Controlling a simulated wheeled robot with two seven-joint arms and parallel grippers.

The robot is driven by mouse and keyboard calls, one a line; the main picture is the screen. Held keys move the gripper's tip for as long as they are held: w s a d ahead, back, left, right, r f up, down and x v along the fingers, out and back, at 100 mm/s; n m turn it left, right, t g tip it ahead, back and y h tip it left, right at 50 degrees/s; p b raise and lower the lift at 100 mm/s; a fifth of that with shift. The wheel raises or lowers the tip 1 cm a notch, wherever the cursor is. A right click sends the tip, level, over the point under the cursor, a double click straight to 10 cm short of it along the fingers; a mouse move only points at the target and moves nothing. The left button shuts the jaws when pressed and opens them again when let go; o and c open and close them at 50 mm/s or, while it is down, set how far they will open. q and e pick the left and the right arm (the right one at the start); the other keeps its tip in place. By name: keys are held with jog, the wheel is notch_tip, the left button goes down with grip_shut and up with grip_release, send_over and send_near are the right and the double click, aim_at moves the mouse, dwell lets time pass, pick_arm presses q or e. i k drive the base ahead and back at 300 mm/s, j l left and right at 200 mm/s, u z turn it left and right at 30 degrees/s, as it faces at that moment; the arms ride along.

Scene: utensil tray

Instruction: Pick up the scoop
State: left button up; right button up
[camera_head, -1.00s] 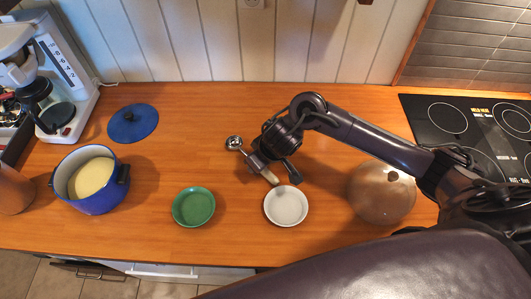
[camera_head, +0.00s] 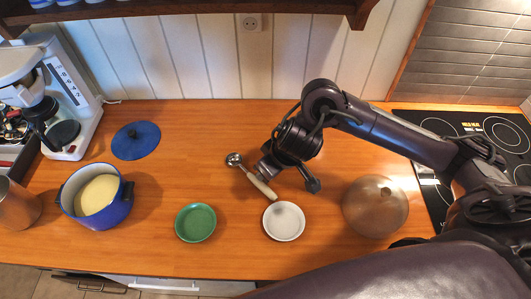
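The scoop (camera_head: 261,186) lies on the wooden counter, with a round metal bowl at its upper left end and a pale handle slanting down to the right. My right gripper (camera_head: 288,180) comes in from the right and is just above and right of the handle. Its fingers are spread, one close to the handle and the other off to the right. It looks open and empty. The finger nearest the handle overlaps it in the view, so I cannot tell whether they touch. My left gripper is not in view.
A white dish (camera_head: 284,221) stands just below the handle, with a green dish (camera_head: 195,222) to its left. A glass lid or bowl (camera_head: 375,206) is at the right. A blue pot (camera_head: 125,207) and blue lid (camera_head: 134,141) are at the left. The counter behind the scoop is clear.

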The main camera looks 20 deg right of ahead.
aim_at(234, 159)
jog(key=k, duration=1.5)
